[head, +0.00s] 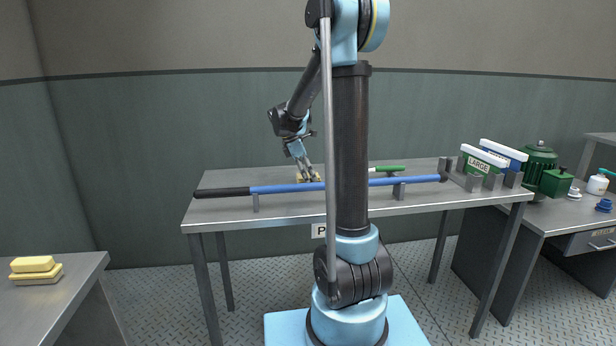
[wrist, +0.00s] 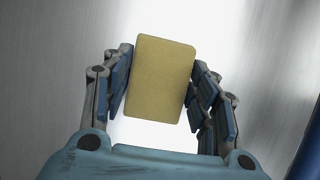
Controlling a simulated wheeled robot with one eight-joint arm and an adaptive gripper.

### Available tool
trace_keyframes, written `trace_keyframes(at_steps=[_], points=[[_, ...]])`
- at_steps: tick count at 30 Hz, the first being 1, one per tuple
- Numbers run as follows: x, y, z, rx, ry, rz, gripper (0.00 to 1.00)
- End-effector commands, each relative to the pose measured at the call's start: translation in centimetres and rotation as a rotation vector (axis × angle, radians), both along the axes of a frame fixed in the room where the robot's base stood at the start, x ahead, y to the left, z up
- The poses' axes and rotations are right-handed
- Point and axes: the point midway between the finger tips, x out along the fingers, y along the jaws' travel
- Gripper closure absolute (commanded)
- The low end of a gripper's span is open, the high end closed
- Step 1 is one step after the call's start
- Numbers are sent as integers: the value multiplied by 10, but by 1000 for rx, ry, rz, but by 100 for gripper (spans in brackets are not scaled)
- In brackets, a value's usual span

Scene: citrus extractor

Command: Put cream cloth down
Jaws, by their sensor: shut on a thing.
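The cream cloth (wrist: 160,78) is a flat, folded-looking block between the two fingers of my gripper (wrist: 161,60) in the wrist view. The fingers press on its left and right sides. In the head view my gripper (head: 309,173) is low over the left-middle of the metal table (head: 225,181), behind the blue pole. The cloth (head: 307,180) shows there only as a small cream patch at the fingertips, partly hidden by the pole. I cannot tell whether it touches the table top.
A long blue pole (head: 290,187) with a black handle rests on brackets along the table. A green-handled tool (head: 388,169) lies behind it.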

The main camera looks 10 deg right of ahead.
Motion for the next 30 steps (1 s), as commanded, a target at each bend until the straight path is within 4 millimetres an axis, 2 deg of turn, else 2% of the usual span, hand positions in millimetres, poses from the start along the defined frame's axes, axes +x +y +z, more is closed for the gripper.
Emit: trace_keyframes(at_steps=[2, 3, 4, 6, 16, 20, 30], points=[[-1, 0, -4, 2, -1, 0, 68], [-1, 0, -5, 2, -1, 0, 71], [-1, 0, -5, 3, -1, 0, 39], [-1, 0, -5, 3, -1, 0, 26], [-1, 1, -4, 2, -1, 1, 26], [-1, 1, 3, 2, -1, 0, 26], [-2, 23, 55, 2, 0, 2, 26]])
